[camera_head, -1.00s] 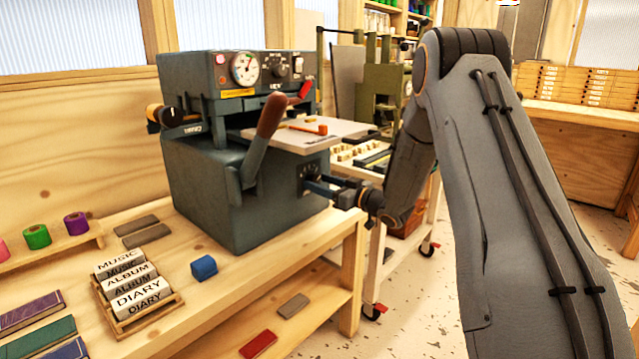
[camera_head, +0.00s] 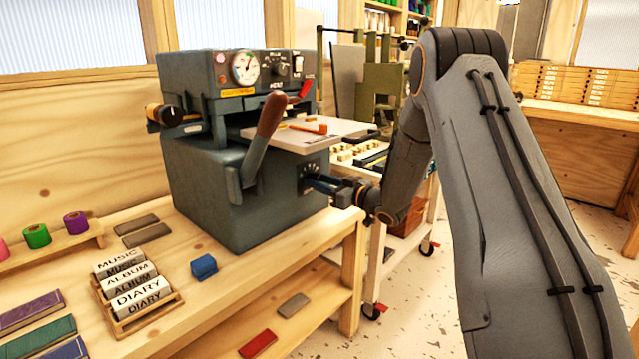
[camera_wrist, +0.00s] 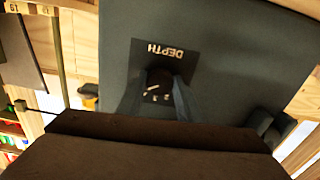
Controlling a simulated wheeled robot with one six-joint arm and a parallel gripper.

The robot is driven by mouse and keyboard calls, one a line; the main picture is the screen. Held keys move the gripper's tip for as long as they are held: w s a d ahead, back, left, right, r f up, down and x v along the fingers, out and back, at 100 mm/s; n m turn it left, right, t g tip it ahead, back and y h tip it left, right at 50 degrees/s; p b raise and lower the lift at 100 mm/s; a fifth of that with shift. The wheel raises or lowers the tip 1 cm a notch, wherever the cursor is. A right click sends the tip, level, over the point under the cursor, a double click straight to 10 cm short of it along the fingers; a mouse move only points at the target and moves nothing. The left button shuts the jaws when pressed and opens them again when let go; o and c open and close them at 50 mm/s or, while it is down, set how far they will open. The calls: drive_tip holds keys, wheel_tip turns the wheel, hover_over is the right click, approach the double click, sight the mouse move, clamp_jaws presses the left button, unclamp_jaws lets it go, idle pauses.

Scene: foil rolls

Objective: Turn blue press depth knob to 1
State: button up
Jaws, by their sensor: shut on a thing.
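The blue-grey press (camera_head: 255,195) stands on the wooden bench, with the dark depth plate (camera_head: 313,172) on its right side. In the wrist view, the plate (camera_wrist: 145,62) reads DEPTH upside down. The press depth knob (camera_wrist: 159,80) looks dark, with a pale pointer mark slanting toward the lower left of that view. Small digits show beside it, partly hidden, so I cannot tell which one it points at. My gripper (camera_head: 314,183) reaches in from the right. In the wrist view, the fingers of my gripper (camera_wrist: 159,92) are shut on the knob, one on each side.
The press lever (camera_head: 262,135) with a brown grip stands in front. A pale board (camera_head: 310,142) juts out above my gripper. A tray of labelled rolls (camera_head: 137,322) and a blue block (camera_head: 204,266) lie on the bench. A cart (camera_head: 385,255) stands close behind my gripper.

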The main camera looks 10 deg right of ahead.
drive_tip(key=n+b, duration=0.5)
drive_tip(key=n, duration=0.7)
drive_tip(key=shift+w+b, duration=0.1)
drive_tip(key=shift+b, duration=0.3)
drive_tip(key=n+b, duration=1)
drive_tip(key=n, duration=0.1)
drive_tip(key=shift+r, duration=0.1)
drive_tip(key=shift+n, duration=0.3)
drive_tip(key=o, duration=1)
drive_tip(key=shift+o, duration=0.2)
drive_tip(key=shift+d, duration=0.1)
